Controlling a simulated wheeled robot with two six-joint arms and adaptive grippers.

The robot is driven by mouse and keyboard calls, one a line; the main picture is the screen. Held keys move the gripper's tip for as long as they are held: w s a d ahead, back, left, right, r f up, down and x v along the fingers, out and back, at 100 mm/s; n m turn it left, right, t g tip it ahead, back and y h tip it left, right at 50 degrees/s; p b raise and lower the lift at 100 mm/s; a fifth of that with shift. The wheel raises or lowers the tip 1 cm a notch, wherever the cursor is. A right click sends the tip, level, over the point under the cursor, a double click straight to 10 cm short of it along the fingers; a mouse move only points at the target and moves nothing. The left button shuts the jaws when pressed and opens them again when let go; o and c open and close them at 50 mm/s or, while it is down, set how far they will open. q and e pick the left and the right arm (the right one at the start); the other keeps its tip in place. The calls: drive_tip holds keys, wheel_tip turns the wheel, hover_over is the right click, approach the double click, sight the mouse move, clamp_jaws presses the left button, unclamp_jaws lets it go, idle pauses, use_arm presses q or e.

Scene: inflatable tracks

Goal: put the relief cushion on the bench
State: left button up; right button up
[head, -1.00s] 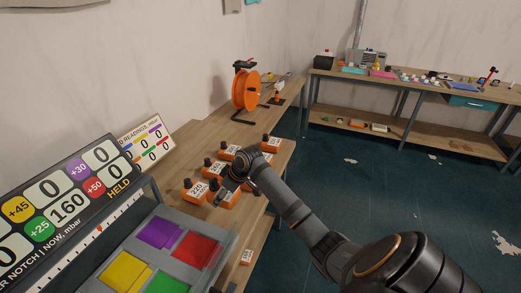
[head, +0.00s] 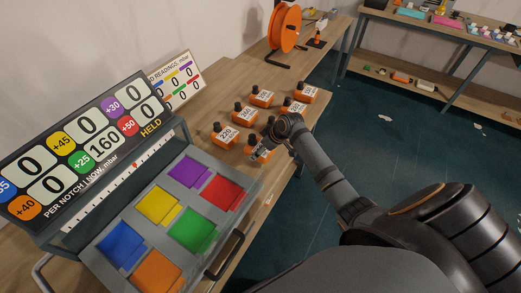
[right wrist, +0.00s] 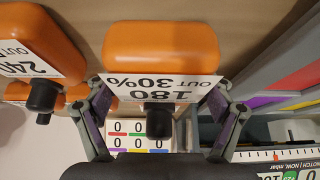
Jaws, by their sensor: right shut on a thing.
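My right gripper (right wrist: 160,92) is shut on an orange block with a black knob, labelled 180 OUT 30% (right wrist: 160,45). In the head view my right gripper (head: 268,141) is at the near end of a group of similar orange blocks, and its block (head: 257,153) is partly hidden. Whether the held block touches the wooden bench (head: 215,83) is unclear. Several other orange blocks stand there, including one marked 220 (head: 225,138) and one marked 260 (head: 245,115). No thing is plainly labelled as the relief cushion. My left gripper is out of view.
A grey console with coloured pads (head: 195,232) and a number board (head: 80,150) stand at the near left. A readings card (head: 175,80) is behind them. An orange reel (head: 286,28) stands farther along the bench. Another bench (head: 420,80) is across the floor.

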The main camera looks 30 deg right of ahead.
wheel_tip(320, 180, down, 2)
drive_tip(key=shift+s+f, duration=0.1)
drive_tip(key=shift+f, duration=0.3)
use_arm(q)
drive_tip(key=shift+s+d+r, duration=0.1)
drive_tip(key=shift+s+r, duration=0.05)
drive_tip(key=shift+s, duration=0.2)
use_arm(e)
drive_tip(key=o, duration=1.1)
drive_tip(key=shift+o, duration=0.2)
drive_tip(key=shift+r, duration=0.1)
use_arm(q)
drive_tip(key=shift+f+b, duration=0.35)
use_arm(e)
drive_tip(key=v, duration=1.2)
drive_tip(key=shift+r, duration=0.1)
